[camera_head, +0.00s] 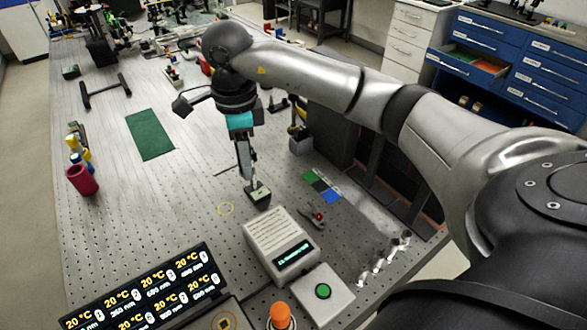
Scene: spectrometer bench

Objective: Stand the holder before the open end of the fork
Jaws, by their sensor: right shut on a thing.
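My right gripper (249,181) points down over the middle of the bench. It is shut on a small dark block with a pale top, which looks like the holder (260,196). The holder is at or just above the bench surface; I cannot tell whether it touches. A black frame of two bars joined by a crossbar (104,90) lies at the upper left, well away from the holder. I cannot tell whether this is the fork. My left gripper is not in view.
A pale box with a lit display (278,243) stands just in front of the holder. A green-button box (323,291), a temperature panel (150,293) and an orange knob (281,315) are nearer. A green mat (149,134) and red cup (83,180) lie left. Bench between is clear.

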